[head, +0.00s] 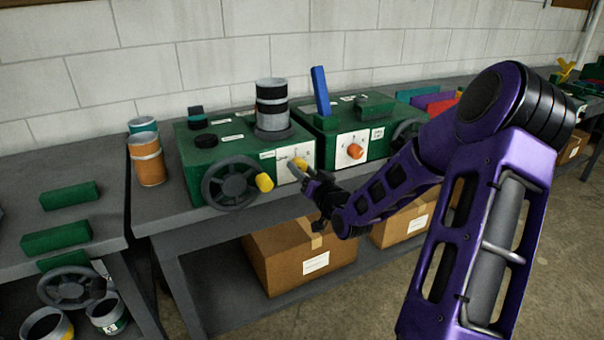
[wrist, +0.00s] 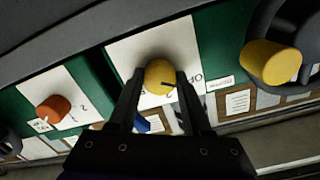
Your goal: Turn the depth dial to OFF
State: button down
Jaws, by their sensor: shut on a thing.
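The yellow dial (wrist: 159,77) sits on a white plate (wrist: 205,50) on the front of a green machine (head: 200,155). In the wrist view its dark pointer line points right, toward printed letters of which "OF" can be read. My gripper (wrist: 160,85) is shut on the yellow dial, one finger on each side. In the head view my gripper (head: 303,172) reaches the plate from the right and partly covers the dial. Whether the pointer is exactly on the OFF mark I cannot tell.
A handwheel (head: 230,180) with a yellow knob (head: 264,182) is left of the plate. A second green machine (head: 320,125) with an orange dial (head: 355,151) stands to the right. Orange and teal cans (head: 147,160) stand at the bench's left end. Cardboard boxes (head: 290,262) sit on the shelf below.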

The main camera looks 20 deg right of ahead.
jog(key=shift+n, duration=0.4)
jog(key=shift+c, duration=1.7)
grip_release()
jog(key=s+p, duration=1.1)
jog(key=s, duration=0.6)
jog(key=shift+s+d+r, duration=0.2)
jog(key=shift+s, duration=0.05)
